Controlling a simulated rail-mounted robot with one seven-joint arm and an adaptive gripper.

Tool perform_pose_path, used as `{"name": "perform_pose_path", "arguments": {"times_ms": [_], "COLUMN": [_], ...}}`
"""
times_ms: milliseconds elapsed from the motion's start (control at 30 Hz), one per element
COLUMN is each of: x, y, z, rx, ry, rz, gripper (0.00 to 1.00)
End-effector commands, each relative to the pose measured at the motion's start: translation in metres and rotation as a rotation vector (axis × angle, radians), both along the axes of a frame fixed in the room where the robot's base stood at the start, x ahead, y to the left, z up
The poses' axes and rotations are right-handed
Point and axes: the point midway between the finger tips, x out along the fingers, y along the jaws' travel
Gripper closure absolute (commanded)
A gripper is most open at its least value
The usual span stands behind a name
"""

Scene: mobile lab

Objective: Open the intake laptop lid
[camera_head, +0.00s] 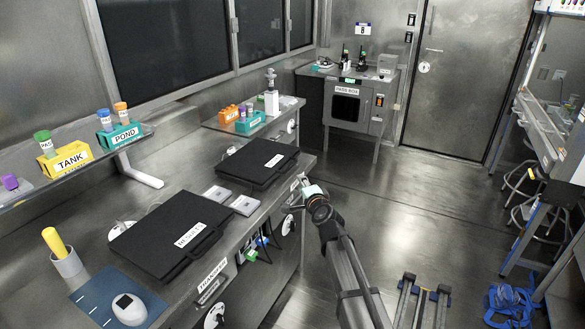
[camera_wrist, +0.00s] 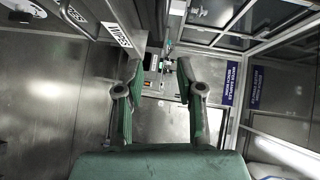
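Two black laptops lie on the steel bench with their lids shut. The nearer laptop (camera_head: 160,222) has a white label reading RESULTS. The farther laptop (camera_head: 250,156) also has a white label, too small to read. My gripper (camera_head: 308,190) is beside the bench's front edge, to the right of and nearer than the farther laptop, apart from both. In the wrist view my gripper (camera_wrist: 158,75) shows two green fingers spread apart with nothing between them. Neither laptop can be made out in the wrist view.
A white mouse (camera_head: 129,309) on a blue mat and a cup with a yellow item (camera_head: 65,258) are nearer. TANK (camera_head: 68,158) and POND (camera_head: 120,135) racks stand on the shelf.

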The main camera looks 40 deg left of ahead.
Motion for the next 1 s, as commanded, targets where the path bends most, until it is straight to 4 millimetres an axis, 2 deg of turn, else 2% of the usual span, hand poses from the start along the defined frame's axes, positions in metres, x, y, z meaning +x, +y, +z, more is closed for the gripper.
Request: {"name": "perform_pose_path", "arguments": {"times_ms": [700, 833, 1000], "x": [0.072, 0.082, 0.087], "y": [0.112, 0.126, 0.134], "z": [-0.018, -0.021, -0.022], "rx": [-0.003, -0.003, -0.003], "ry": [-0.001, -0.001, -0.002], "rz": [0.002, 0.001, 0.001], "gripper": [0.63, 0.63, 0.63]}}
